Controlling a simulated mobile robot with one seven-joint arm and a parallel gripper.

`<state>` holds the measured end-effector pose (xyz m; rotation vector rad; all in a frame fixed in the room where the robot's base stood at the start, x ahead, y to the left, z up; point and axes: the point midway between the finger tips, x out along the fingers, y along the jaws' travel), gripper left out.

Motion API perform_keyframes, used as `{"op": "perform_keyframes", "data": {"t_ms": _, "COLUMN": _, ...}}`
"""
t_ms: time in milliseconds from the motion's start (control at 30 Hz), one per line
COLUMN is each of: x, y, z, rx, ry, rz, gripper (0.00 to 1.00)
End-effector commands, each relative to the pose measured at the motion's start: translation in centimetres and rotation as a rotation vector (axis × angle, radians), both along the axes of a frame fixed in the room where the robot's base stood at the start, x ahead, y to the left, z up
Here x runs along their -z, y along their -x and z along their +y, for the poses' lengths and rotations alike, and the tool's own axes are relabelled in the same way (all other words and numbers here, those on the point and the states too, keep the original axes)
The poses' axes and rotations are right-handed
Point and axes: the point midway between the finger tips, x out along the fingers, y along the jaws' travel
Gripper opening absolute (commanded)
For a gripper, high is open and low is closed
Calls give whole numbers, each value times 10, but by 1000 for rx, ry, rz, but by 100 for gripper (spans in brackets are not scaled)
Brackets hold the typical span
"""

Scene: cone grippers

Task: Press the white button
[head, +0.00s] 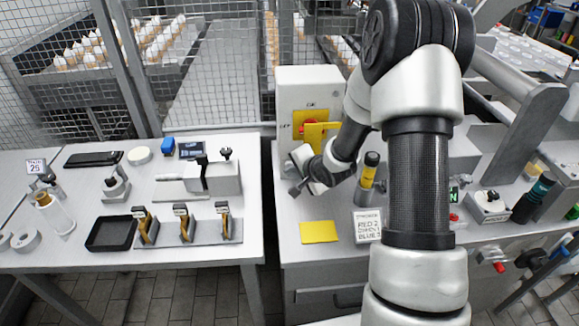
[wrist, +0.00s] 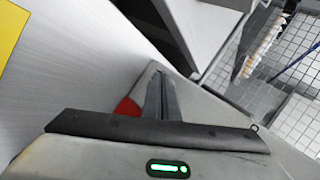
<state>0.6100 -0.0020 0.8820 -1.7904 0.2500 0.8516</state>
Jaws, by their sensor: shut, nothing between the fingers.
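I cannot pick out a white button for certain in either view. A grey control box (head: 310,88) stands upright on the right bench, with a yellow plate (head: 321,136) and a red part (head: 301,130) on its front. My gripper (head: 295,191) is in front of and below this box, above the bench and left of the yellow-capped bottle. In the wrist view my gripper (wrist: 161,97) has its fingers together with nothing between them. My arm covers part of the box's right side and the bench behind it.
A yellow pad (head: 319,232) and a lettered card (head: 368,226) lie near the front of the right bench (head: 300,265). The left table (head: 75,255) holds a black tray (head: 111,233) and several tools. Wire mesh stands behind.

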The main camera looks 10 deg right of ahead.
Motion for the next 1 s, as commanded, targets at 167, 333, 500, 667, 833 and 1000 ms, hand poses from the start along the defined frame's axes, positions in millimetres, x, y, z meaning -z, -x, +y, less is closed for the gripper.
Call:
{"op": "perform_keyframes", "data": {"t_ms": 167, "x": 0, "y": -2, "z": 0, "rx": 0, "ry": 0, "rz": 0, "gripper": 0}}
{"op": "perform_keyframes", "data": {"t_ms": 333, "x": -1, "y": -5, "z": -1, "rx": 0, "ry": 0, "rz": 0, "gripper": 0}}
{"op": "perform_keyframes", "data": {"t_ms": 500, "x": -1, "y": -7, "z": -1, "rx": 1, "ry": 1, "rz": 0, "gripper": 0}}
{"op": "perform_keyframes", "data": {"t_ms": 667, "x": 0, "y": -8, "z": -1, "rx": 1, "ry": 1, "rz": 0, "gripper": 0}}
{"op": "perform_keyframes", "data": {"t_ms": 833, "x": 0, "y": -8, "z": -1, "rx": 1, "ry": 1, "rz": 0, "gripper": 0}}
{"op": "perform_keyframes", "data": {"t_ms": 1000, "x": 0, "y": -7, "z": -1, "rx": 1, "ry": 0, "rz": -1, "gripper": 0}}
